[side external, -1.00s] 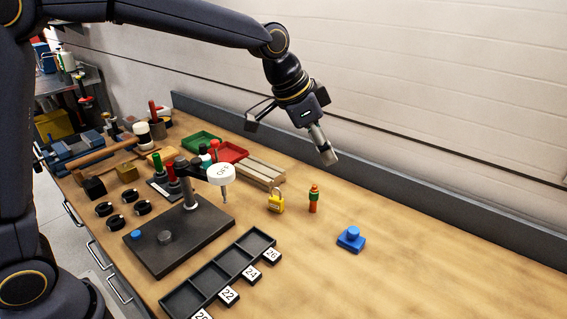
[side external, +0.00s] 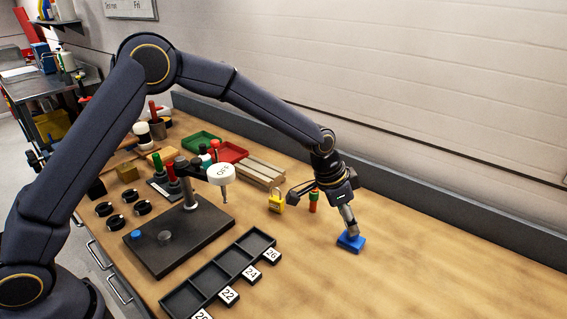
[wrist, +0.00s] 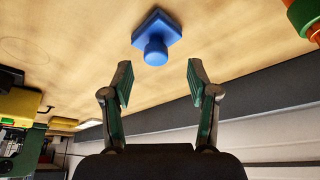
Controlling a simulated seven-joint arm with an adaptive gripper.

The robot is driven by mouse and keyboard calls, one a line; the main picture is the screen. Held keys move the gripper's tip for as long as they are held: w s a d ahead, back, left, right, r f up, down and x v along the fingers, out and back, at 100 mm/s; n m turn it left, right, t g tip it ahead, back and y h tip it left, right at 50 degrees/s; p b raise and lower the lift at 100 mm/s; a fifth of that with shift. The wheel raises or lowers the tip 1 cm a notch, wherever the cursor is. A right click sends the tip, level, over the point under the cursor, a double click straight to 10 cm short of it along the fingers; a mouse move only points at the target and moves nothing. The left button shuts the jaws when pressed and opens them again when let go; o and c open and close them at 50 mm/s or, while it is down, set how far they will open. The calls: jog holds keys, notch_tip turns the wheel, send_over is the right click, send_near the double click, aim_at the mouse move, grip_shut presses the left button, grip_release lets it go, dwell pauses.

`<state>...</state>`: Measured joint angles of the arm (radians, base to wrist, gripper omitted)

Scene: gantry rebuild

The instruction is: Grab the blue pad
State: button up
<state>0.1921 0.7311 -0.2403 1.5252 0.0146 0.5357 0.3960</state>
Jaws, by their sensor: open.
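The blue pad (side external: 350,243) is a flat square block with a round knob on top, lying on the wooden bench. It also shows in the wrist view (wrist: 157,32), at the top middle with its knob toward me. My gripper (wrist: 158,82) is open and empty, with its two fingers apart below the pad in that view. In the side view my gripper (side external: 352,233) is low over the pad and partly covers its knob. I cannot tell from the side view whether it touches the pad.
An orange and green post (side external: 313,203) and a yellow padlock (side external: 276,203) stand close by on the left. A black numbered tray (side external: 212,288) lies nearer the front. A grey ledge (side external: 440,205) runs along the wall. The bench right of the pad is clear.

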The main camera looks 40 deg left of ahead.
jog(key=x, duration=0.4)
jog(key=shift+d+f, duration=0.3)
jog(key=shift+f, duration=0.05)
grip_shut()
